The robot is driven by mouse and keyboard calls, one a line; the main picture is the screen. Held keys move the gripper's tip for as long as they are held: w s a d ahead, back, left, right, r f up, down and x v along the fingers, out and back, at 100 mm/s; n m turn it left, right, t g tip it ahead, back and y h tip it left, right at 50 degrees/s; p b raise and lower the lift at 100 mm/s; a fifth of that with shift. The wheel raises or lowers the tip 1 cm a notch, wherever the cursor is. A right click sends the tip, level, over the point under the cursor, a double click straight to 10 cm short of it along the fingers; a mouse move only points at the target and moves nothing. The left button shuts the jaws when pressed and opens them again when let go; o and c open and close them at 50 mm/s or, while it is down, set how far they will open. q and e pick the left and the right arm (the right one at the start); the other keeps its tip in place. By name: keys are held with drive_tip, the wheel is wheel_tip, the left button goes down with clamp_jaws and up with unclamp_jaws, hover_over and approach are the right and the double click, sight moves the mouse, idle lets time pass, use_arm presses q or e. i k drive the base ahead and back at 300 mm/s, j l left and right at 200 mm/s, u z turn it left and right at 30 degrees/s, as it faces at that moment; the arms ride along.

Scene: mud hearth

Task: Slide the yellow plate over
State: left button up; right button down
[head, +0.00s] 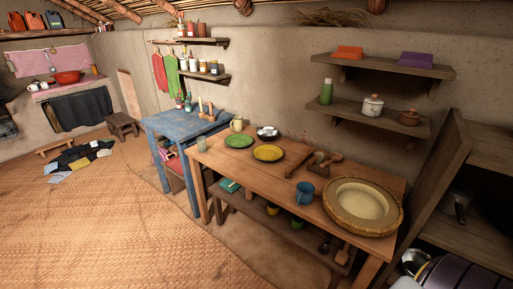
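The yellow plate (268,153) lies flat on the wooden table (240,177), toward its back left part. A green plate (239,141) lies just left of it, with a small gap or near contact that I cannot tell apart. A bowl with white contents (267,132) stands behind the yellow plate. Neither of my grippers shows in the head view.
A beige mug (237,124) and a glass (202,144) stand near the table's left end. Bare tabletop lies in front of the plates.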

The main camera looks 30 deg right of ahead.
sight(265, 152)
drive_tip(key=i+j+z, duration=0.15)
drive_tip(key=i+z, duration=0.2)
drive_tip(key=i+j+z, duration=0.25)
drive_tip(key=i+z, duration=0.15)
drive_tip(key=i, duration=0.15)
drive_tip(key=i+j+z, duration=0.35)
drive_tip(key=i+j, duration=0.05)
